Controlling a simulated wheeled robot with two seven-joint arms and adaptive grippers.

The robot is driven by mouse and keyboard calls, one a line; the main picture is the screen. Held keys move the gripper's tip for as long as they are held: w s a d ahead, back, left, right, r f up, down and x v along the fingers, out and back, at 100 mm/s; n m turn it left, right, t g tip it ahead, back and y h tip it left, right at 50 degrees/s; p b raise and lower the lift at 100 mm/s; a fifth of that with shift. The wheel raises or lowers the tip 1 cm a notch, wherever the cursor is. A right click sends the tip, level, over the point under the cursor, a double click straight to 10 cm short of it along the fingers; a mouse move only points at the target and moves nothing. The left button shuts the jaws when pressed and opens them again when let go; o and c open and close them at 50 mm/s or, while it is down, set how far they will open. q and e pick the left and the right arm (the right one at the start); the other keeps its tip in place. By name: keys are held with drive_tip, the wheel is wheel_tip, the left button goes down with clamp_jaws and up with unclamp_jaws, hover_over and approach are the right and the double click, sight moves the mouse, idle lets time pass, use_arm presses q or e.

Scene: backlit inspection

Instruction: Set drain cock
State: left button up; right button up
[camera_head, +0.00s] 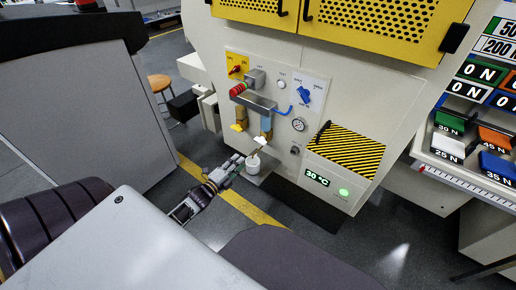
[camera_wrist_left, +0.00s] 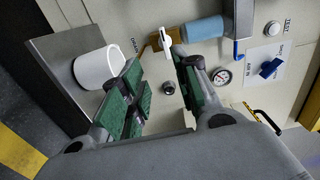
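A white drain cock (camera_head: 260,140) sits under the bluish filter bowl (camera_head: 266,124) on the machine's front panel. In the left wrist view the white cock (camera_wrist_left: 167,39) lies just beyond my fingertips, with the bowl (camera_wrist_left: 202,30) beside it. My left gripper (camera_head: 236,162) is in front of the panel, below the cock and close beside a white cup (camera_head: 253,165). In the left wrist view my left gripper (camera_wrist_left: 158,65) is open, with nothing visible between its green pads. Whether a finger touches the cup is unclear. My right gripper is not in view.
The cup stands on a small metal shelf (camera_wrist_left: 65,75). A yellow cock (camera_head: 238,127), a red knob (camera_head: 237,90), a blue handle (camera_head: 304,95) and a gauge (camera_head: 298,125) crowd the panel. A dark knob (camera_wrist_left: 168,88) lies beyond the fingers. Colored labeled bins (camera_head: 448,147) stand at right.

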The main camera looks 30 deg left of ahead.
use_arm(q)
drive_tip(key=shift+w+r, duration=0.1)
drive_tip(key=shift+r, duration=0.25)
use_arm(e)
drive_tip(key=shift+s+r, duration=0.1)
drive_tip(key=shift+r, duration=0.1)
use_arm(q)
drive_tip(key=shift+w, duration=0.15)
drive_tip(key=b, duration=0.4)
approach(260, 141)
drive_tip(key=shift+w, duration=3.5)
drive_tip(key=shift+w+d+f, duration=0.2)
drive_tip(key=shift+w+f, duration=0.15)
drive_tip(key=shift+w, duration=0.15)
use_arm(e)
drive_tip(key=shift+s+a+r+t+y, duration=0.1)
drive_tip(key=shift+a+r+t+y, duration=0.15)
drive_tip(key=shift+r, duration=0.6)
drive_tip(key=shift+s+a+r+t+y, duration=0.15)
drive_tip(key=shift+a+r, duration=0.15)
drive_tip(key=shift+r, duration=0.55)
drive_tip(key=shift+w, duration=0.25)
use_arm(q)
clamp_jaws()
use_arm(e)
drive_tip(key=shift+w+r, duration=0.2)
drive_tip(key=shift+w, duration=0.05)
